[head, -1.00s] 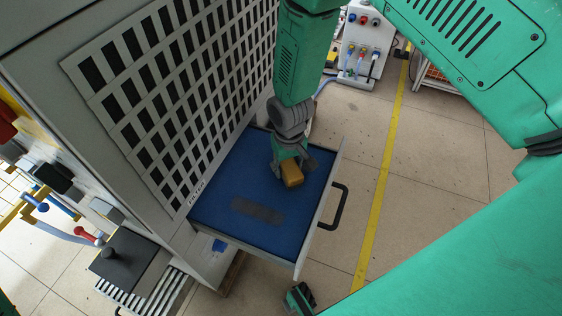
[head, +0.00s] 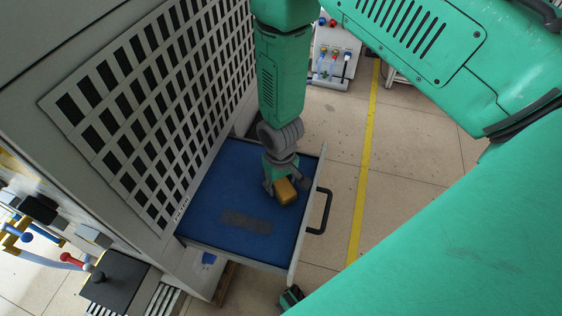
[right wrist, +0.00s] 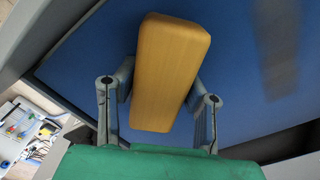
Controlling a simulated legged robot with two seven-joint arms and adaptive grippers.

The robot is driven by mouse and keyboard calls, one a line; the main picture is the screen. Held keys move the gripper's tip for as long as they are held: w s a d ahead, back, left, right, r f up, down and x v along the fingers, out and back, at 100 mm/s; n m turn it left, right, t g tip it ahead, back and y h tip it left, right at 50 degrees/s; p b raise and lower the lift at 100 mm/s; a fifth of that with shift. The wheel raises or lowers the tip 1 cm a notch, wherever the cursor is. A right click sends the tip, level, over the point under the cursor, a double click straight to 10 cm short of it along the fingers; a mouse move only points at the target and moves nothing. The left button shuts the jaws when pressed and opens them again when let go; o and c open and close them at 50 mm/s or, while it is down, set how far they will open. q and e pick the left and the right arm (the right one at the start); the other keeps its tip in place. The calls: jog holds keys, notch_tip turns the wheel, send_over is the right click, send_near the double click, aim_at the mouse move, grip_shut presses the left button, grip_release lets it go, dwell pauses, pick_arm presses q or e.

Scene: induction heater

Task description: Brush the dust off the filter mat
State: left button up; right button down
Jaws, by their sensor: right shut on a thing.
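The blue filter mat (head: 217,190) lies in a pulled-out drawer of the grey cabinet. A dark grey dust patch (head: 246,222) lies on its near part; in the right wrist view it is a blurred smudge (right wrist: 278,50) at the upper right. My right gripper (head: 284,181) is shut on a yellow-brown brush block (head: 287,192), over the far right part of the mat, beyond the dust. In the right wrist view the block (right wrist: 168,70) sits between both fingers. Its underside is hidden, so contact with the mat cannot be told.
The cabinet's slotted front (head: 150,115) rises along the drawer's left side. The drawer has a black handle (head: 320,211) on its right. A black box (head: 115,282) stands at lower left. Open floor with a yellow line (head: 364,190) lies to the right.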

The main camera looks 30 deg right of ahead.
aim_at(241, 187)
jog(key=shift+w+a+f, duration=0.1)
jog(key=shift+w+a, duration=1.1)
jog(key=shift+a, duration=0.15)
jog(key=shift+w+a+b, duration=0.25)
jog(key=shift+w+a, duration=0.35)
jog(key=shift+w, duration=0.15)
jog(key=shift+w+a+b, duration=0.2)
jog(key=shift+w+a, duration=0.35)
jog(key=shift+w, duration=0.2)
jog(key=shift+w+a+b, duration=0.6)
jog(key=shift+w+a, duration=0.35)
jog(key=shift+w, duration=0.2)
jog(key=shift+w+a+b, duration=0.65)
jog(key=shift+w+a, duration=0.5)
jog(key=shift+w, duration=0.2)
jog(key=shift+w+a, duration=0.25)
jog(key=shift+s+a+p, duration=0.3)
jog(key=shift+s+a, duration=0.35)
jog(key=shift+a, duration=0.05)
jog(key=shift+s, duration=0.15)
jog(key=shift+s+d+p, duration=0.65)
jog(key=shift+s+p, duration=0.2)
jog(key=shift+p, duration=0.1)
jog(key=shift+s+d+p, duration=0.4)
jog(key=shift+s+d, duration=0.1)
jog(key=shift+d, duration=0.1)
